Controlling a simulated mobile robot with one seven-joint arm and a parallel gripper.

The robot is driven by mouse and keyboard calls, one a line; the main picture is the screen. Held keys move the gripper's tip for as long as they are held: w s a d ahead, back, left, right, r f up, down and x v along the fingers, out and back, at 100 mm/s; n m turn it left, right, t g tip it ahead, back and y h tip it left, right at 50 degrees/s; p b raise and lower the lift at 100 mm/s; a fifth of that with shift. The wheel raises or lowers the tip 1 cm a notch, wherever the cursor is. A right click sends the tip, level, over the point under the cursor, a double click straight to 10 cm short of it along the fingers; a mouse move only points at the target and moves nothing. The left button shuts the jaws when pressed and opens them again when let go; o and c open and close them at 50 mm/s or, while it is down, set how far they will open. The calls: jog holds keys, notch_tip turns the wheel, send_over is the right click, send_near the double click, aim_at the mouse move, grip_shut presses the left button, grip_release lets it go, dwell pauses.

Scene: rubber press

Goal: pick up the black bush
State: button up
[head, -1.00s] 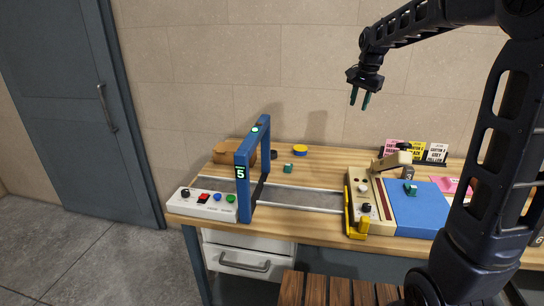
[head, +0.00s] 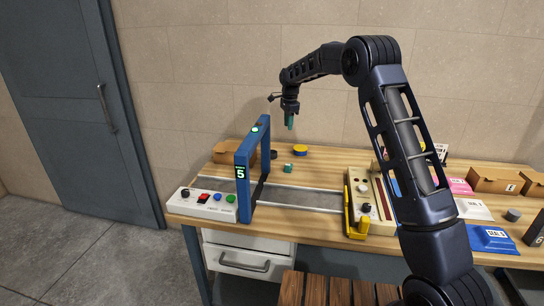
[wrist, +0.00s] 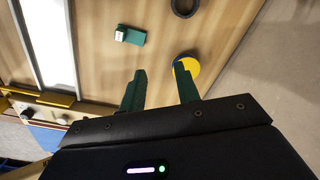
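The black bush (head: 273,154) is a small dark ring on the wooden table behind the blue gate. In the wrist view it shows as a black ring (wrist: 174,8) at the top edge, partly cut off. My gripper (head: 290,122) hangs in the air above the back of the table, pointing down. In the wrist view my gripper (wrist: 158,74) has its two green fingers apart with nothing between them. The bush lies farther up that picture, beyond the fingertips.
A yellow and blue disc (head: 300,150) lies near the bush, partly behind a finger in the wrist view (wrist: 188,68). A green block (head: 287,168) sits nearby. The blue gate (head: 243,178) and a brown box (head: 222,153) stand left.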

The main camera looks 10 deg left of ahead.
jog(key=shift+m, duration=0.7)
jog(key=a+f, duration=0.2)
jog(key=f, duration=0.2)
jog(key=a+f, duration=0.3)
jog(key=f, duration=0.1)
jog(key=w+a+f, duration=0.1)
jog(key=a+f, duration=0.1)
jog(key=f, duration=0.2)
jog(key=shift+w+a+f, duration=0.1)
jog(key=shift+a+f, duration=0.1)
jog(key=shift+f, duration=0.1)
jog(key=shift+w+f, duration=0.15)
jog(key=shift+f, duration=1.2)
jog(key=shift+w+f, duration=0.15)
jog(key=shift+f, duration=1.2)
grip_shut()
